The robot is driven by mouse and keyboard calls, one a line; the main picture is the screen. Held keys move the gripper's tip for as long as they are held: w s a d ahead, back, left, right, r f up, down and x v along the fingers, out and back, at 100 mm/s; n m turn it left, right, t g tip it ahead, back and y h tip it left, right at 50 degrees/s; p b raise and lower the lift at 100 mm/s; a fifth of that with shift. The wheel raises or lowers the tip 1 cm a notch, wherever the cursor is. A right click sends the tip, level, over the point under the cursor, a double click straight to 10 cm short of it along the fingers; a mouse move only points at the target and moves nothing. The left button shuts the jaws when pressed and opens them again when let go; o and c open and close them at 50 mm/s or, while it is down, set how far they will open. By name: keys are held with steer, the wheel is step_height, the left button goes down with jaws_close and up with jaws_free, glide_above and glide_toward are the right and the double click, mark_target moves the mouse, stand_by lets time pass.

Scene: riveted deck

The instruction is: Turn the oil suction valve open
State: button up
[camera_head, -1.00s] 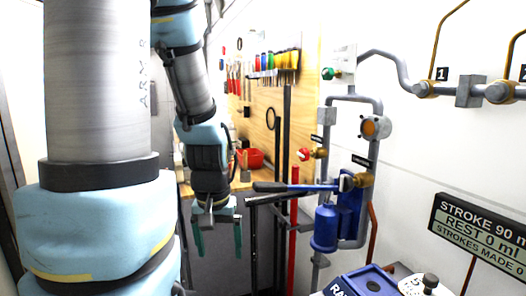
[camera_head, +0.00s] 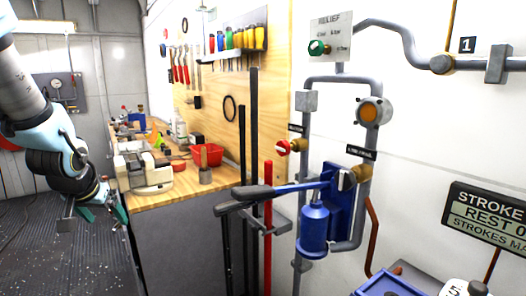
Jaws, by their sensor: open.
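The label for the oil suction valve cannot be read in this view. On the wall pipework, a red-handled valve (camera_head: 284,147) sits on a brass fitting under a small black tag. A green-knobbed valve (camera_head: 318,48) sits on the RELIEF plate. Another brass fitting (camera_head: 360,173) stands beside the blue hand pump (camera_head: 314,228), whose long lever (camera_head: 290,188) points left. My gripper (camera_head: 96,214) is at the far left, pointing down, open and empty. It is well away from the valves, touching nothing that I can see.
A workbench (camera_head: 205,192) with a red bin (camera_head: 207,154) and a vice-like machine (camera_head: 143,172) lies between my gripper and the pipework. A red bar (camera_head: 268,225) and dark bars stand before the pump. The deck (camera_head: 30,235) at left looks clear.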

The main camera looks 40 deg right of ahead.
steer(key=w+d+r+m+t+h+b, duration=0.15)
steer(key=w+d+m+h, duration=0.25)
steer(key=d, duration=0.7)
steer(key=m+g+h+b, duration=0.5)
steer(key=m+g+h, duration=0.45)
steer(key=h, duration=0.25)
glide_toward(279, 148)
steer(key=d, duration=0.2)
steer(key=shift+m+t, duration=0.4)
steer(key=shift+m, duration=0.05)
steer(key=d, duration=0.3)
steer(key=d+p, duration=0.1)
steer(key=d, duration=0.2)
steer(key=s+d+p, duration=0.1)
steer(key=d, duration=0.3)
steer(key=shift+s+r, duration=0.15)
steer(key=shift+r, duration=0.05)
steer(key=c, duration=1.4)
